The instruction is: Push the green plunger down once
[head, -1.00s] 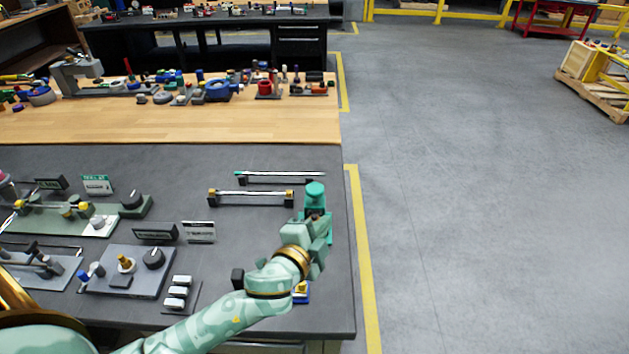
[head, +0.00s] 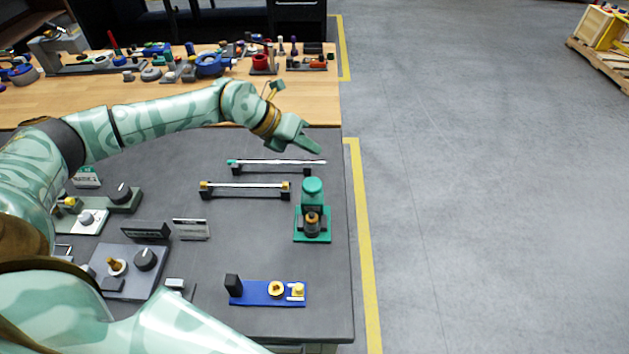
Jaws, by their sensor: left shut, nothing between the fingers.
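The green plunger (head: 312,190) stands upright on its small green base (head: 326,238) near the right edge of the grey table. A dark and brown cylindrical part sits on the front of that base. My left gripper (head: 316,149) is shut and empty. It appears above and behind the plunger in the head view, with its fingertips pointing right and slightly down, apart from the plunger. My right gripper is out of view.
Two slim rod fixtures (head: 246,185) lie left of the plunger. A blue plate (head: 262,293) with brass parts is in front. A grey dial unit (head: 134,284) stands at left. The wooden bench (head: 300,95) behind holds several tools. The table between plunger and blue plate is clear.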

